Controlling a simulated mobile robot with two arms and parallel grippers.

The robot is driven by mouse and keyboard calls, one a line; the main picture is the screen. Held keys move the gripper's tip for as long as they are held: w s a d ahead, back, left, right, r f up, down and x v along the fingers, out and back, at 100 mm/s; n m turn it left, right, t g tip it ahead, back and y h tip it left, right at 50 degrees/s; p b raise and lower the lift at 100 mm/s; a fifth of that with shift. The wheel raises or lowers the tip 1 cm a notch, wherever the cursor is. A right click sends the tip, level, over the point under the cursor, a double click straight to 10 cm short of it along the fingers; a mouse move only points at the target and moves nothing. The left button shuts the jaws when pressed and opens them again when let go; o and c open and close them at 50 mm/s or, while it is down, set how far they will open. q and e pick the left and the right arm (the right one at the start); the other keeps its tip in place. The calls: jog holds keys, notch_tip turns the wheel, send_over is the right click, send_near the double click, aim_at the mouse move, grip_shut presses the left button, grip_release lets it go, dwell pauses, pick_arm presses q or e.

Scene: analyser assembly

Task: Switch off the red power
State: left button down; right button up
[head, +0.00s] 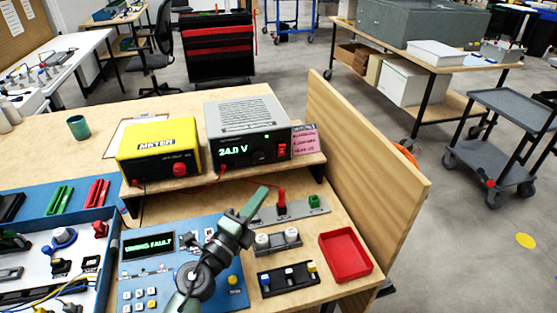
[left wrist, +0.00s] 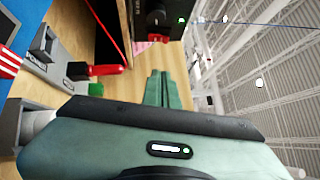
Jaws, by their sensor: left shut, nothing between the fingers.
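The grey power supply (head: 246,117) stands on the raised wooden shelf, its display lit at "24.0 V". A red switch (head: 282,151) is on its front, right of the knob; its position is too small to tell. Below the shelf, a grey strip (head: 303,211) carries a red plug-like part (head: 281,199) with a red lead and a green part (head: 314,201). The red part also shows in the left wrist view (left wrist: 97,70), beside a "POWER" label. My left gripper (head: 262,193) is shut and empty, just left of the red part and apart from it. Its fingers show in the left wrist view (left wrist: 159,88).
A yellow meter (head: 157,147) sits left of the supply. A blue panel (head: 140,291) reading "WIRING FAULT" lies under my left arm. A red tray (head: 345,254) and black block (head: 287,279) are at the right, before a tall wooden side board (head: 355,150).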

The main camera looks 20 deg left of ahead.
pick_arm(q)
send_near(283, 148)
jog(key=d, duration=0.1)
jog(key=w+d, duration=0.1)
jog(key=d+p, duration=0.1)
jog(key=shift+w+d, duration=0.2)
jog(key=shift+w, duration=0.1)
jog(key=shift+w+a+r, duration=0.15)
jog(key=shift+w+a, duration=0.2)
jog(key=shift+w, duration=0.3)
jog(key=shift+w+a+r, duration=0.2)
jog(key=shift+w+a, duration=0.15)
jog(key=shift+w, duration=0.3)
jog(key=shift+w+a+r, duration=0.15)
jog(key=shift+w+a, duration=0.2)
jog(key=shift+w, duration=0.3)
